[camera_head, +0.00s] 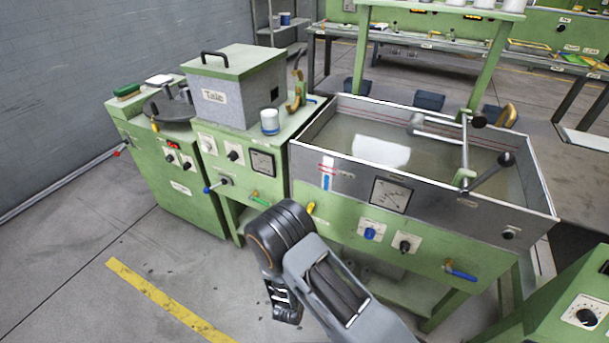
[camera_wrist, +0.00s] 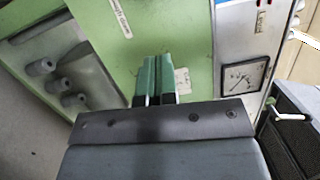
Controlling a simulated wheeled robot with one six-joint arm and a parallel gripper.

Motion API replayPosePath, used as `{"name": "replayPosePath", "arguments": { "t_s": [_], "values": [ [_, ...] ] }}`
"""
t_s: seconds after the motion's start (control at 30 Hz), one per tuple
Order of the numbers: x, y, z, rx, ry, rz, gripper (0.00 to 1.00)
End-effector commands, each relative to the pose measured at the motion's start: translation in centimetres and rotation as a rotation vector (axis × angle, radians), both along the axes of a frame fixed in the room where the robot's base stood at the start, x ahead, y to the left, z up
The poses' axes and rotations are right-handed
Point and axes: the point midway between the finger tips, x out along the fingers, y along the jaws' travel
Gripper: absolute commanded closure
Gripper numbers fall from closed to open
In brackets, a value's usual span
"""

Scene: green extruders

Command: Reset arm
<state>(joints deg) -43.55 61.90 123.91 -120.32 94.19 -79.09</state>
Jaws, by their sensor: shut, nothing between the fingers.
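My arm (camera_head: 325,285) reaches up from the bottom of the head view, bent in front of the green machine with the water tank. In the wrist view my gripper (camera_wrist: 157,65) is shut, its two green-tipped fingers side by side with nothing between them. Behind the fingers is a green machine panel (camera_wrist: 185,30); I cannot tell whether they touch it. The fingertips are hidden or too small to make out in the head view.
The water tank (camera_head: 325,172) stands close in front of my arm. Another green panel (camera_head: 570,300) is at the lower right. Open floor (camera_head: 90,270) lies at the left.

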Motion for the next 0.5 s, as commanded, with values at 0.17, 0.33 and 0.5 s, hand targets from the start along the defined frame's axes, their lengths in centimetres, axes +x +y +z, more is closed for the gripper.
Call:
{"name": "replayPosePath", "arguments": {
  "t_s": [0.17,0.33,0.5],
  "values": [
    [0.0,0.0,0.0,0.034,-0.006,0.0,1.0],
    [-1.3,-2.9,-1.5,0.262,-0.006,-0.166,1.0],
    [-4.8,-8.4,0.2,0.616,-0.158,-0.582,1.0]
  ]
}}
